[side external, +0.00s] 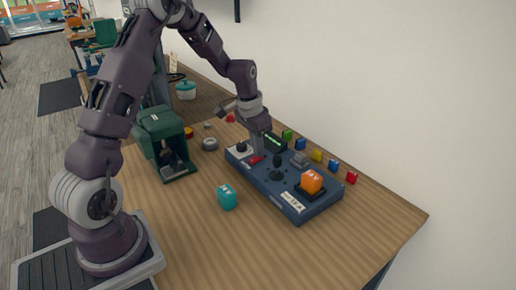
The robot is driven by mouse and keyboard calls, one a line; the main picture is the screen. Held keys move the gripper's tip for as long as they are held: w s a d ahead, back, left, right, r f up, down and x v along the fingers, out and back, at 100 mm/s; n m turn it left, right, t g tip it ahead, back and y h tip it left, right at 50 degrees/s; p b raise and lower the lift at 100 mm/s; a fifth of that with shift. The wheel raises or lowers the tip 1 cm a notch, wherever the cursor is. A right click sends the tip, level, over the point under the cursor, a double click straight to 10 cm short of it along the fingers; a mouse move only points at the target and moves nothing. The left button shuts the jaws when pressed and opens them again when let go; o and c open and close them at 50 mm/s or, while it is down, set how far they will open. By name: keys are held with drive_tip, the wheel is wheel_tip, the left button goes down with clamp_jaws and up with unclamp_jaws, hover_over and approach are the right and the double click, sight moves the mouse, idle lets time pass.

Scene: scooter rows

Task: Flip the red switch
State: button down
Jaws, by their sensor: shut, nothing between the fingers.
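A dark blue control panel (294,207) lies on the wooden table. A small red switch (255,160) sits near the panel's back left. My gripper (259,154) is shut and points down right at the red switch. I cannot tell whether the fingertips touch it, and the gripper hides part of that area. The switch's tilt is too small to tell.
The panel also bears a black joystick (278,163) and an orange block-like button (311,182). A teal cube (227,197) stands in front of it, and a green machine (162,135) to its left. Several coloured cubes line the wall side. The table's front right is clear.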

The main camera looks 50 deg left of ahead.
drive_tip(key=shift+f, duration=0.15)
drive_tip(key=shift+w+f, duration=0.45)
drive_tip(key=shift+f, duration=0.35)
drive_tip(key=shift+d, duration=0.1)
drive_tip(key=shift+s+r, duration=0.1)
drive_tip(key=shift+s, duration=0.75)
drive_tip(key=w+r, duration=0.4)
drive_tip(key=r, duration=1)
drive_tip(key=m, duration=1.8)
hover_over(251, 161)
drive_tip(key=f, duration=0.4)
drive_tip(key=w+f, duration=0.1)
drive_tip(key=f, duration=0.3)
drive_tip(key=w+f, duration=0.1)
drive_tip(key=f, duration=0.3)
drive_tip(key=shift+w+f, duration=0.2)
drive_tip(key=shift+f, duration=0.15)
